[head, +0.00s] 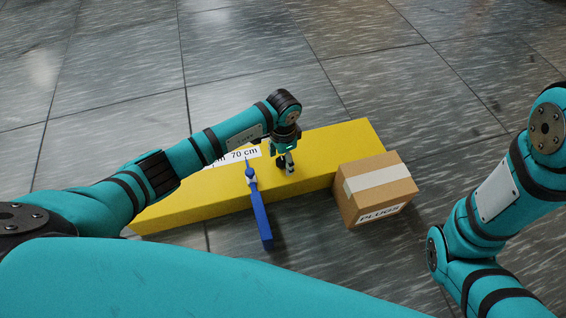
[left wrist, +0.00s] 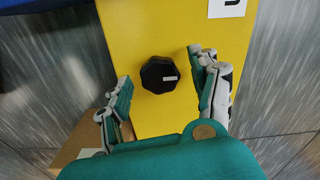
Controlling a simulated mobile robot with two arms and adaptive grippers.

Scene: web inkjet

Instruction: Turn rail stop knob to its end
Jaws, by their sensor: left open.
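The rail stop knob (left wrist: 159,75) is black and faceted with a small white mark, and it stands on the yellow rail (left wrist: 115,40). In the left wrist view it lies between the two spread fingers of my left gripper (left wrist: 161,68), with gaps on both sides. In the head view the left gripper (head: 287,163) points down over the yellow rail (head: 345,140), and the knob is mostly hidden by the fingers. My right arm shows at the right of the head view, but its gripper is out of the picture.
A cardboard box (head: 375,185) labelled PLUGS stands against the rail's front right. A white label (head: 245,154) on the rail reads 70 cm. The tiled floor behind is clear.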

